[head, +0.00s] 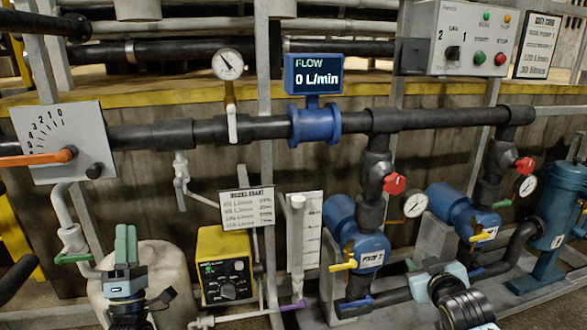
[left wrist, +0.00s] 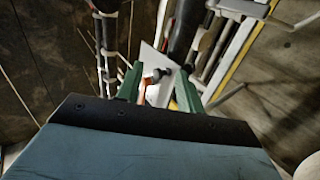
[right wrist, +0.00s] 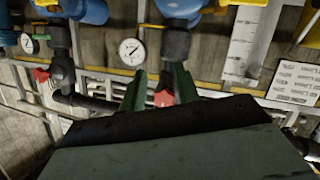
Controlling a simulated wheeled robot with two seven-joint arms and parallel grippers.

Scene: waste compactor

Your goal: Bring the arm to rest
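My left gripper (head: 125,240) is at the lower left in the head view, fingers up, in front of the white tank. In the left wrist view its green fingers (left wrist: 160,80) stand apart with nothing held between them. My right gripper (head: 432,265) is at the lower right, in front of the blue pumps. In the right wrist view its fingers (right wrist: 160,85) are apart and empty. A red valve knob (right wrist: 163,98) shows beyond them, without visible contact. The right fingertips are small and partly hidden in the head view.
A dial plate with an orange lever (head: 40,158) is at the left. A flow display (head: 314,75) reads 0 L/min. Two blue pumps (head: 358,250) (head: 462,210), red valve knobs (head: 394,183) and a yellow dosing box (head: 226,265) stand close to my grippers. A control box (head: 470,40) is upper right.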

